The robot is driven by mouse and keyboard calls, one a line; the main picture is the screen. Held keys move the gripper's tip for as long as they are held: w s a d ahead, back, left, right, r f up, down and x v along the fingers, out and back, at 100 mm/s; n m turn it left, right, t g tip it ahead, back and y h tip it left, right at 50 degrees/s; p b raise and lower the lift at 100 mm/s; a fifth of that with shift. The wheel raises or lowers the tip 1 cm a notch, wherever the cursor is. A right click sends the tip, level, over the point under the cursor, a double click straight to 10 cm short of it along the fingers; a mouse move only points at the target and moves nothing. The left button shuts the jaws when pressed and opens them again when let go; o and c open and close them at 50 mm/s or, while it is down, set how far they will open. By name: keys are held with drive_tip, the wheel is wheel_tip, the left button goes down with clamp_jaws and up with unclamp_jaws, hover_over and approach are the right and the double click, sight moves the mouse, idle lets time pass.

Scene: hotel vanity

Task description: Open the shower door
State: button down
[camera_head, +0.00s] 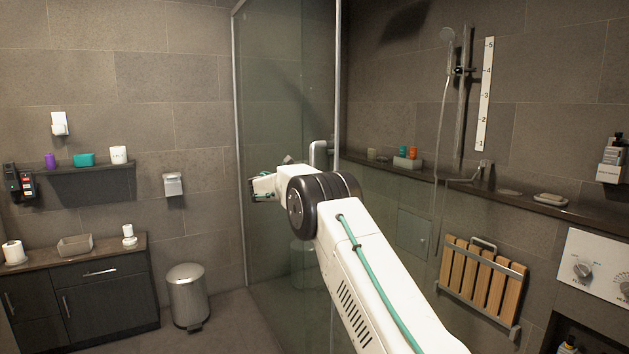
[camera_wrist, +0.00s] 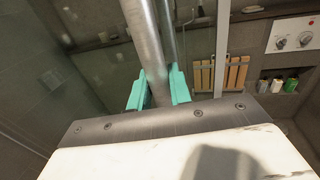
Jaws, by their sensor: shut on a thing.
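The shower door (camera_head: 285,90) is a tall glass panel in a thin metal frame, left of the shower wall. Its metal handle (camera_head: 320,152) shows above my arm near the frame's right upright; my arm hides its lower part. In the wrist view the handle (camera_wrist: 146,50) is a thick metal bar running up between the teal fingers of my gripper (camera_wrist: 158,90). The fingers are shut on it, one on each side. In the head view my arm hides the grip. I cannot tell whether the door stands ajar.
A steel bin (camera_head: 187,297) stands on the floor left of the glass. A dark cabinet (camera_head: 100,300) is at the left wall. A folded wooden seat (camera_head: 482,280) and a ledge (camera_head: 450,185) line the shower wall. Floor between bin and glass is clear.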

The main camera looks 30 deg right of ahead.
drive_tip(key=c, duration=1.7)
unclamp_jaws()
drive_tip(key=shift+w+a, duration=0.1)
drive_tip(key=shift+a, duration=0.25)
drive_tip(key=o, duration=0.4)
drive_tip(key=shift+a, duration=0.25)
drive_tip(key=shift+c, duration=0.2)
drive_tip(key=s+a, duration=0.1)
drive_tip(key=a, duration=0.6)
drive_tip(key=shift+s, duration=0.15)
